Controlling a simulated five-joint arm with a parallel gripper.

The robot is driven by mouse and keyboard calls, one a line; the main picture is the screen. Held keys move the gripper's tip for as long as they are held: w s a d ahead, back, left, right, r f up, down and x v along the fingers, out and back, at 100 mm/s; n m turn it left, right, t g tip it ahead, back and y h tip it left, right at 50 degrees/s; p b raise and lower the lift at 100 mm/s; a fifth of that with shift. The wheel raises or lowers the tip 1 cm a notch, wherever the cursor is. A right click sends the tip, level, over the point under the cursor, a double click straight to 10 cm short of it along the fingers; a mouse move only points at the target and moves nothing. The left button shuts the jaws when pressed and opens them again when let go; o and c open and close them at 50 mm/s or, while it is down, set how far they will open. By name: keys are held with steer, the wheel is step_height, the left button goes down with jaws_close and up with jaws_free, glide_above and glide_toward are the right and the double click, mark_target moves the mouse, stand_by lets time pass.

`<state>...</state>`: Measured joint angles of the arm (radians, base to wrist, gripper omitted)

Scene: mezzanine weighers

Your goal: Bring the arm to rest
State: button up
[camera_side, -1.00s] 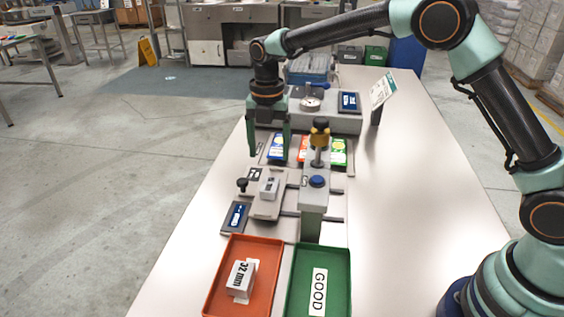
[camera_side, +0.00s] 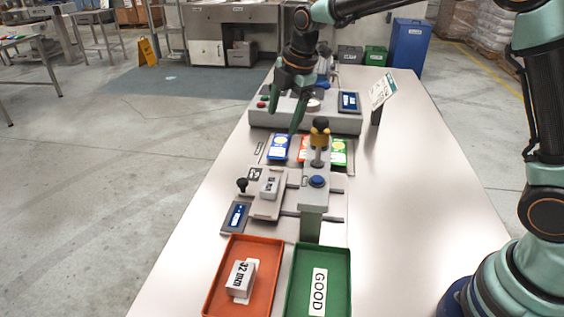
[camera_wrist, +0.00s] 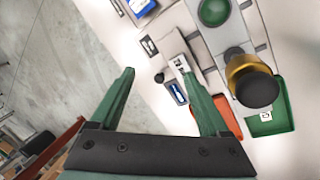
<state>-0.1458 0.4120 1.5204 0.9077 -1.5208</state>
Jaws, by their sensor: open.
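My gripper (camera_side: 284,118) hangs in the air in front of the grey console, fingers pointing down and spread apart. In the wrist view its two green fingers (camera_wrist: 155,66) stand wide apart with nothing between them. A white block (camera_side: 269,187) sits on the grey sliding fixture (camera_side: 262,209), below and clear of my gripper. The green tray (camera_side: 338,259) holds a GOOD label and no block that I can see.
A post with a yellow and black knob (camera_side: 319,133) stands beside the fixture. The grey console (camera_side: 335,122) with a blue display and a small sign (camera_side: 382,90) are at the back. Coloured cards (camera_side: 278,147) lie before the console. The table's right side (camera_side: 420,180) is clear.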

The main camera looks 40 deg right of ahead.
steer(key=s+d+r+m+t, duration=0.5)
steer(key=s+d+r+m, duration=0.2)
steer(key=m, duration=0.6)
steer(key=s+f+m+g, duration=0.2)
steer(key=s+m, duration=0.4)
steer(key=s, duration=1)
steer(key=shift+d+g, duration=0.3)
steer(key=shift+g, duration=0.1)
